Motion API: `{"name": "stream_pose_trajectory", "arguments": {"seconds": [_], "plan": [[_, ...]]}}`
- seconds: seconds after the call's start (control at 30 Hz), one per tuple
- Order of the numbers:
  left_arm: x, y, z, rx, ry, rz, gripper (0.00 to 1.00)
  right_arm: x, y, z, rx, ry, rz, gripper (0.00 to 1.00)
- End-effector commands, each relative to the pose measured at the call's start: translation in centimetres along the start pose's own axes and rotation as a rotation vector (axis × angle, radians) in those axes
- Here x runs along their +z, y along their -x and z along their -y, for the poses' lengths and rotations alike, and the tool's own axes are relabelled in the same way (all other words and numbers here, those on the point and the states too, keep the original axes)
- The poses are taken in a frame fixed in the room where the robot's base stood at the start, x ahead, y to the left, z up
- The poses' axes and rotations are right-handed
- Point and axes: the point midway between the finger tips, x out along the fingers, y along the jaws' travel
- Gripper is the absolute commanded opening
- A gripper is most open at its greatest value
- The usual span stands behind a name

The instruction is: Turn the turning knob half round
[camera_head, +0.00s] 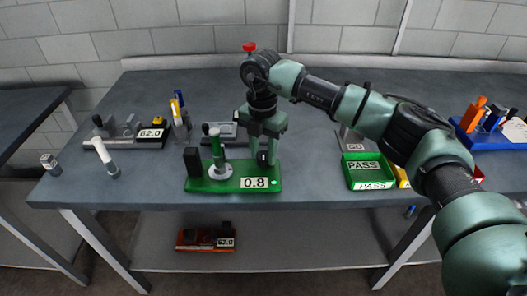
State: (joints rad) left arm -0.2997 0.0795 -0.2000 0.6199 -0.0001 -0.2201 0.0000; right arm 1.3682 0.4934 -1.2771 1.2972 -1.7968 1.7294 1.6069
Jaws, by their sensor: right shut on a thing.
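A green device (205,186) with a white "0.8" label stands near the front edge of the table. It carries a black block, a green upright handle (215,145) on a round metal base, and a dark turning knob (263,158) at its right end. My right gripper (264,149) comes down from above, its fingers shut on the knob and hiding part of it. The knob's exact angle cannot be made out. My left gripper is not in view.
A grey device (140,140) labelled "62.0" and a pen holder stand to the left. A blue tray (495,137) is at far right. A red device (206,239) lies on the lower shelf.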

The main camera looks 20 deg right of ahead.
Motion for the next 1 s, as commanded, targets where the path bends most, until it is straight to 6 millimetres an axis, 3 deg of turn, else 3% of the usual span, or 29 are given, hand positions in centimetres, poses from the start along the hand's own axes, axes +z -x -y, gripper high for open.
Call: {"name": "stream_pose_trajectory", "arguments": {"seconds": [0.33, 0.37, 0.43, 0.77, 1.0], "plan": [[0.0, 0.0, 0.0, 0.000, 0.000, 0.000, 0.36, 0.0, 0.1, 0.0, 0.001, -0.002, 0.001, 0.00], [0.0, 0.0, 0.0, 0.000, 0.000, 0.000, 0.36, 0.0, 0.1, 0.0, 0.001, -0.001, 0.001, 0.40], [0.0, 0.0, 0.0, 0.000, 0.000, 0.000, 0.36, 0.0, 0.1, 0.0, 0.001, -0.001, 0.001, 0.59], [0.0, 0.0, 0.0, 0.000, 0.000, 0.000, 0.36, 0.0, 0.1, 0.0, 0.001, 0.000, 0.000, 0.59], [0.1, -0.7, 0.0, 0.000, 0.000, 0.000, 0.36, 0.0, 3.2, -0.1, 0.006, 0.000, 0.002, 0.59]]}}
